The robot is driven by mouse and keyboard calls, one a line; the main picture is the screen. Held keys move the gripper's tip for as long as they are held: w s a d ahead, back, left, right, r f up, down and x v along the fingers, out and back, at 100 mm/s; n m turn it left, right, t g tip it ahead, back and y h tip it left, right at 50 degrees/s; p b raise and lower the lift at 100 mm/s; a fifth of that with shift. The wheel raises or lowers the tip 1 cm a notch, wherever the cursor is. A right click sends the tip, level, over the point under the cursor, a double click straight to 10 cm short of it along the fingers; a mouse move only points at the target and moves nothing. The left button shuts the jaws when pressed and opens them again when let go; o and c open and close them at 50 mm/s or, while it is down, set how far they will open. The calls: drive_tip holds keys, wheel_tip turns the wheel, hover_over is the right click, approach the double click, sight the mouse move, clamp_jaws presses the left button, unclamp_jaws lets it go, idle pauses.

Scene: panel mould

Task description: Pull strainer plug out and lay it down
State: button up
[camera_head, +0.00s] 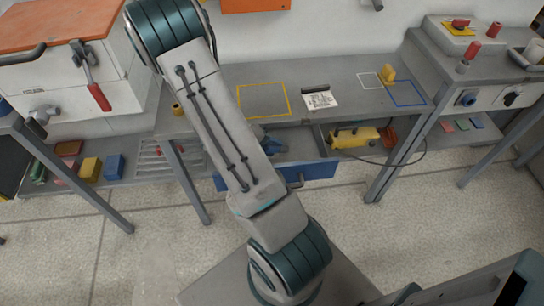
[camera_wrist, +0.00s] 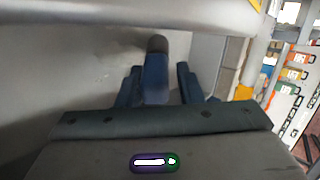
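My gripper (camera_wrist: 158,78) shows in the wrist view as two dark blue fingers standing apart. Between them is a blue, rod-like piece (camera_wrist: 155,82) with a dark rounded far end, close to a pale wall. It may be the strainer plug, but I cannot tell for sure. A light gap shows between this piece and the right finger; on the left the gap is very narrow. I cannot pick out the strainer plug in the head view.
A grey bench (camera_head: 340,78) carries a yellow-outlined square (camera_head: 264,115), a blue-outlined square (camera_head: 422,100) and a small yellow block (camera_head: 388,73). A yellow device (camera_head: 352,138) sits below, beside a blue drawer (camera_head: 316,171). A white cabinet with a red-handled lever (camera_head: 100,98) stands left.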

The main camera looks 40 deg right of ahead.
drive_tip(key=p+v, duration=0.6)
drive_tip(key=v, duration=0.2)
idle(0.4)
drive_tip(key=shift+r, duration=0.1)
wheel_tip(320, 180, up, 8)
drive_tip(key=a+p, duration=0.2)
drive_tip(key=p, duration=0.5)
drive_tip(key=shift+w, duration=0.25)
drive_tip(key=shift+a, duration=0.1)
drive_tip(key=shift+w, duration=0.1)
